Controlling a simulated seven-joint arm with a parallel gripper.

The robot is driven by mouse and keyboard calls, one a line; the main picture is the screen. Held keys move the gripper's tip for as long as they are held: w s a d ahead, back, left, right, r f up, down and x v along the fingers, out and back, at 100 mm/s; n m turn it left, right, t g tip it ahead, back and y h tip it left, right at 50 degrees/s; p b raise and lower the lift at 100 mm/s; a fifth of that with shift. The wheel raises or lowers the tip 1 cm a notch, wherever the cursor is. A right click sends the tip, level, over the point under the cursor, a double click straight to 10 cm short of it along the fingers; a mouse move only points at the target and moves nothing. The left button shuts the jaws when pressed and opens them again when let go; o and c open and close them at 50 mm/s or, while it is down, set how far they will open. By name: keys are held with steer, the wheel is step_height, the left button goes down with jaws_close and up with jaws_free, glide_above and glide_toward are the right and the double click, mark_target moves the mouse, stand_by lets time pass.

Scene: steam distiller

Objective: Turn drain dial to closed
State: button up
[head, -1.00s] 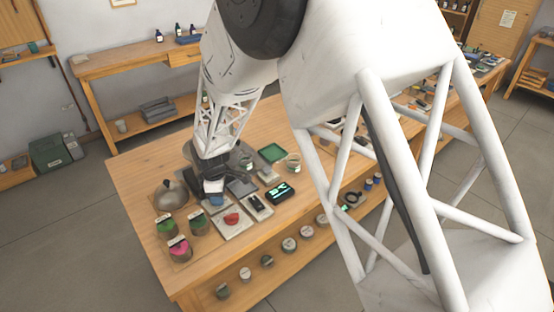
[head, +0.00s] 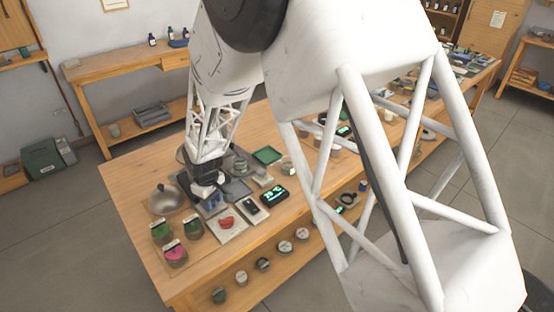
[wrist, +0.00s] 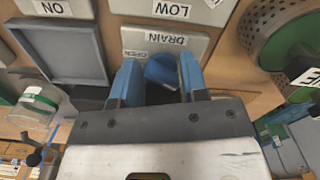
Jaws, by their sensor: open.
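The blue drain dial (wrist: 162,72) sits on a grey plate (wrist: 172,38) whose upside-down labels read DRAIN and OPEN in the wrist view. My gripper (wrist: 160,74) is open. One blue finger is on each side of the dial; I cannot tell whether either touches it. In the head view my gripper (head: 208,192) is low over the left part of the table, and the dial is not clear there.
A grey square tray (wrist: 65,48) and a glass jar (wrist: 35,103) are left in the wrist view; a green-and-metal perforated cylinder (wrist: 285,38) is right. In the head view, a metal dome (head: 165,202), a red dial (head: 227,222) and a black display (head: 274,194) stand close by.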

steer(key=m, duration=0.5)
steer(key=shift+s+a, duration=0.15)
steer(key=shift+s+a+m, duration=0.1)
steer(key=shift+m, duration=1.05)
steer(key=shift+s+a+m, duration=0.1)
steer(key=shift+m, duration=1.05)
step_height(320, 180, up, 8)
steer(key=s+d+r, duration=0.2)
steer(key=d+r, duration=0.5)
steer(key=d, duration=0.4)
steer(key=s+d+r+m+t, duration=0.1)
steer(key=s+d+r, duration=0.1)
steer(key=d+r, duration=0.5)
steer(key=shift+s+d, duration=0.2)
steer(key=shift+d, duration=1.85)
